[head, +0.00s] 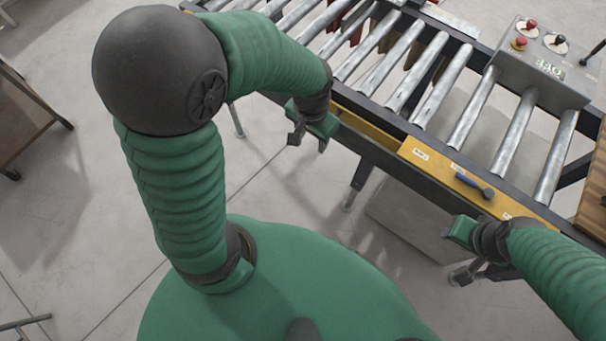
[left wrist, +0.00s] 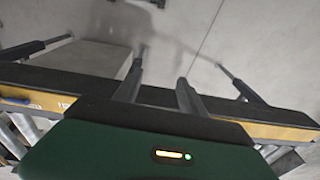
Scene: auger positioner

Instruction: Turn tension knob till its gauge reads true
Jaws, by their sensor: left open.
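A grey control box (head: 540,75) stands on the roller conveyor at the upper right of the head view. It carries red knobs (head: 519,43), a dark knob (head: 557,42) on a pale dial and a small lit display (head: 549,67). Which one is the tension knob, and what the display reads, I cannot tell. My left gripper (head: 308,143) is open and empty beside the conveyor's near rail, well left of the box. Its spread fingers show in the left wrist view (left wrist: 160,85). My right gripper (head: 466,275) is low, in front of the rail; its jaw state is unclear.
The conveyor's steel rollers (head: 417,75) run behind a dark rail with a yellow strip (head: 430,158). A blue-handled tool (head: 473,185) lies on the strip near white labels. A black lever (head: 594,52) is right of the box. Brown furniture (head: 25,120) stands far left.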

